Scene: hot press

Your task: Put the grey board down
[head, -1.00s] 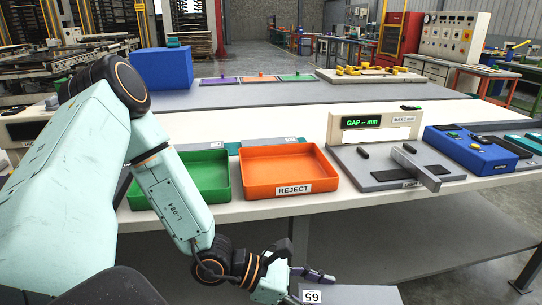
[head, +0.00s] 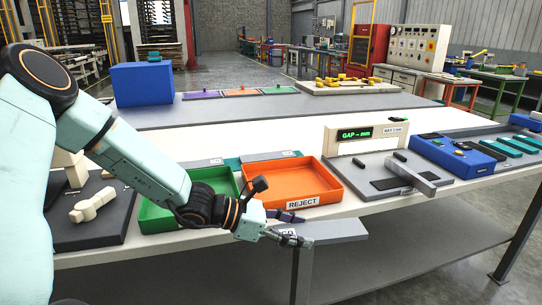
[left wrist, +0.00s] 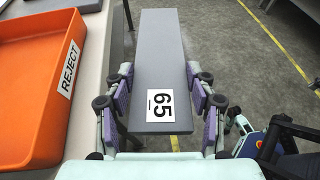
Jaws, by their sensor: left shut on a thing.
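The grey board (head: 338,229) is a flat slab with a white "65" label. My left gripper (head: 290,229) is shut on its near end, a finger set on each long side. The board juts to the right, in front of the orange REJECT tray (head: 345,186) at the table's front edge. In the left wrist view the board (left wrist: 158,40) points away from me over the floor side, with the REJECT tray (left wrist: 38,120) to its left. I cannot tell whether the board touches the table edge. My right gripper is not in view.
A green tray (head: 158,217) is left of the orange one, partly behind my arm. A gap gauge (head: 366,136) stands on a grey plate to the right, beside a blue box (head: 455,155). A big blue block (head: 142,83) stands at the back left.

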